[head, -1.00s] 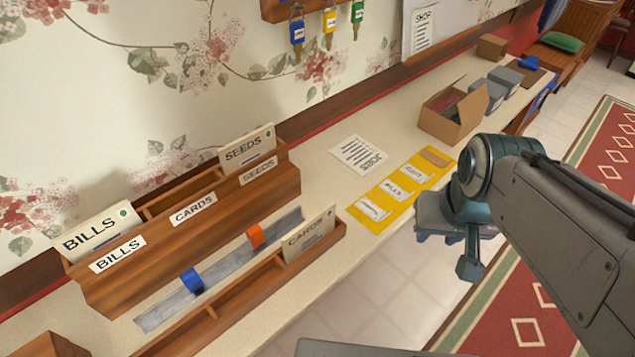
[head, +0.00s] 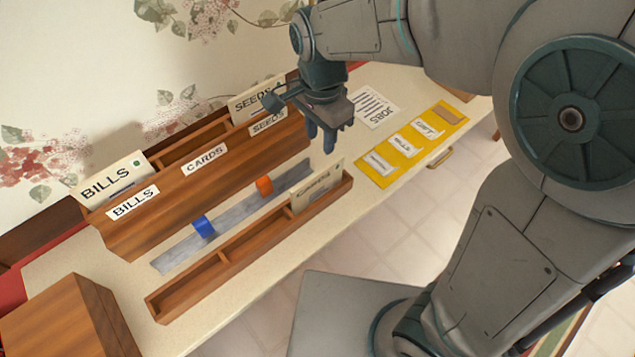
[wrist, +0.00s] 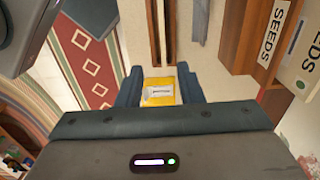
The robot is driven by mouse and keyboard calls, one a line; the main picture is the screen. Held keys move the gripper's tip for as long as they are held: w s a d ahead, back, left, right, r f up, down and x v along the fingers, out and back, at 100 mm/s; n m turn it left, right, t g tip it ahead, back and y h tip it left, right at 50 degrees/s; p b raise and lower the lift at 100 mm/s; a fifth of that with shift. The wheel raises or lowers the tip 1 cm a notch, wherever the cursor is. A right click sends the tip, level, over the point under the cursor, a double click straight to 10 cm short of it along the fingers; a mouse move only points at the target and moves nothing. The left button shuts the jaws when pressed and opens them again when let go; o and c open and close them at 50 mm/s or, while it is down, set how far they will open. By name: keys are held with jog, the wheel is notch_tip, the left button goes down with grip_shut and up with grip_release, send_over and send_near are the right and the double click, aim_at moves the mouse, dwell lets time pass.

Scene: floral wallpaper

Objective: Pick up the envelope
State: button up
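A cream envelope marked CARDS (head: 318,188) stands upright in the right end of the low front wooden tray (head: 225,265). Envelopes marked BILLS (head: 112,184) and SEEDS (head: 250,101) stand in the ends of the taller wooden rack behind. The SEEDS envelope is partly hidden by my gripper (head: 321,140). My gripper is above and just behind the CARDS envelope, apart from it in the picture. In the wrist view its fingers (wrist: 160,88) are spread and empty, with part of the yellow mat (wrist: 160,84) showing between them.
A grey strip with a blue clip (head: 203,226) and an orange clip (head: 264,185) lies between rack and tray. A wooden box (head: 70,320) stands front left.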

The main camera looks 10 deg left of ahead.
aim_at(317, 174)
jog(key=f, duration=1.4)
jog(key=shift+a, duration=0.3)
grip_shut()
